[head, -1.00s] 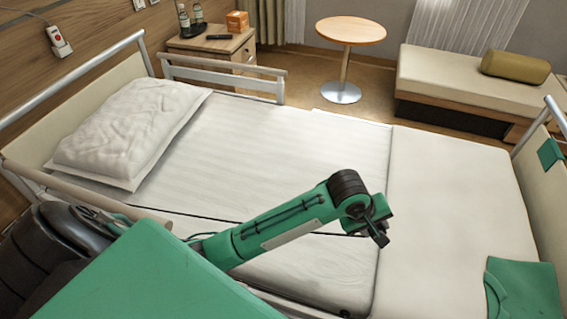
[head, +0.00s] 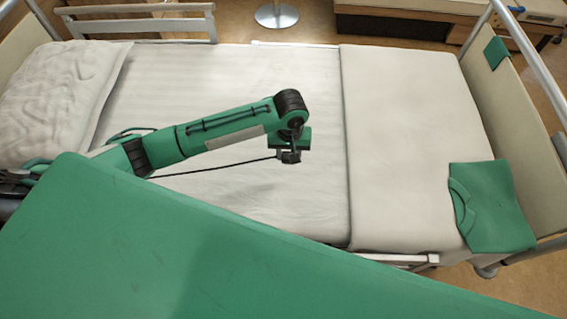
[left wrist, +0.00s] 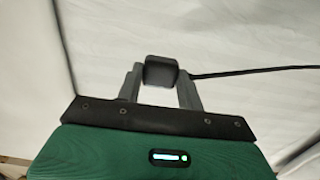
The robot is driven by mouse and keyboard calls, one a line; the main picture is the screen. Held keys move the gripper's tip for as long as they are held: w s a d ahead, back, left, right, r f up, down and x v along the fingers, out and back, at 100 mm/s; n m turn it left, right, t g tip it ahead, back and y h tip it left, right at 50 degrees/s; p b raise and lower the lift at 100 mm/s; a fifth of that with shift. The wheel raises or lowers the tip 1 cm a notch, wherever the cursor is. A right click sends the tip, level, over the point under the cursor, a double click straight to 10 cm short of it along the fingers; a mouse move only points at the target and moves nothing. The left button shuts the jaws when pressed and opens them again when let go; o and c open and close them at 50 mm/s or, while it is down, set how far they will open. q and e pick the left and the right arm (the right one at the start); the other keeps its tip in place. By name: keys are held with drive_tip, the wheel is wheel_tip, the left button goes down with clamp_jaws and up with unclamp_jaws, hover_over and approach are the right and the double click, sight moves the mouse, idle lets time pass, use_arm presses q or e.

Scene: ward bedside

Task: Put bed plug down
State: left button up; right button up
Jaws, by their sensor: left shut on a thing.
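My left gripper (head: 289,152) is over the middle of the bed, shut on the black bed plug. In the left wrist view the plug (left wrist: 160,71) is a small dark block held between the two grey fingers of the gripper (left wrist: 161,88). Its black cable (left wrist: 250,71) runs off to the right there. In the head view the cable (head: 215,167) runs left from the gripper across the white sheet. The plug is hard to make out in the head view. White bedding lies below it. My right gripper is not in view.
The bed's white mattress (head: 215,90) fills the middle, with a pillow (head: 58,95) at the left and a folded green garment (head: 495,205) at the lower right. A side rail (head: 140,25) and the footboard (head: 520,110) edge the bed. The sheet around my gripper is clear.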

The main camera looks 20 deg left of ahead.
use_arm(q)
hover_over(288, 177)
wheel_tip(288, 177, down, 6)
drive_tip(key=shift+f, duration=0.95)
wheel_tip(288, 177, down, 4)
drive_tip(key=shift+r, duration=0.25)
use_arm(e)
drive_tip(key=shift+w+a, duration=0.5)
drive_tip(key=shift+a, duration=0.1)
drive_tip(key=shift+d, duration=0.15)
